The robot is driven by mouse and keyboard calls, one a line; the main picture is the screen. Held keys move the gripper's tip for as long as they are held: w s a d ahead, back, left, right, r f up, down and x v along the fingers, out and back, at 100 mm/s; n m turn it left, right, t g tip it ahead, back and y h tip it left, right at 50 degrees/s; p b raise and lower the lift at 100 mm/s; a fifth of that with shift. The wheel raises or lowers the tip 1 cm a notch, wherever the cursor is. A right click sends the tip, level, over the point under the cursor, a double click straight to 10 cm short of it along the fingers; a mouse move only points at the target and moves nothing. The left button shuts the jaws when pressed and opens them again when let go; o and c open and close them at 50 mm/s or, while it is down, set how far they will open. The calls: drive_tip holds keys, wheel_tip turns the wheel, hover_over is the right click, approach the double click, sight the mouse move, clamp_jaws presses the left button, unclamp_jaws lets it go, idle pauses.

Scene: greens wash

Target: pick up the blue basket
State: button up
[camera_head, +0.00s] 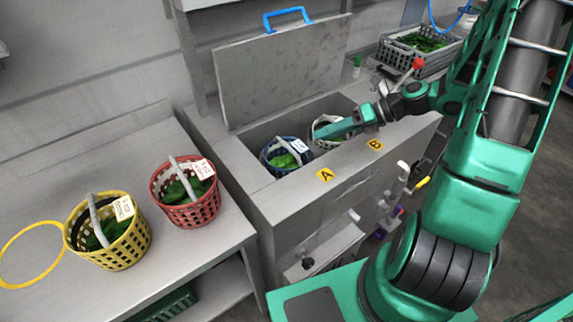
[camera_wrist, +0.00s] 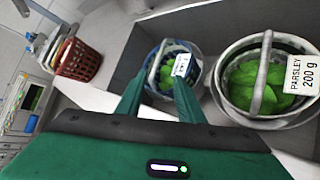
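The blue basket (camera_head: 267,157) sits in the open basin near label A, with green leaves, a grey handle and a white tag. In the wrist view the blue basket (camera_wrist: 196,69) is just beyond the fingertips of my gripper (camera_wrist: 159,77). The two fingers are apart, with nothing held between them. In the head view my gripper (camera_head: 325,131) is over the basin, to the right of the blue basket and in front of the pale basket. Part of the blue basket's near side is hidden by the fingers in the wrist view.
A pale basket (camera_head: 316,122) tagged parsley stands close on the right in the same basin. The basin's lid (camera_head: 285,72) stands raised behind. A red basket (camera_head: 186,213) and a yellow basket (camera_head: 125,251) stand on the left table. A grey crate (camera_head: 398,56) is at the back right.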

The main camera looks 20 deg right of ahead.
sight(296, 144)
drive_tip(key=shift+m, duration=0.3)
drive_tip(key=x, duration=1.1)
drive_tip(key=shift+w+a+r, duration=0.1)
drive_tip(key=shift+w+r, duration=0.1)
drive_tip(key=shift+r, duration=0.15)
clamp_jaws()
drive_tip(key=shift+d, duration=0.2)
idle(0.6)
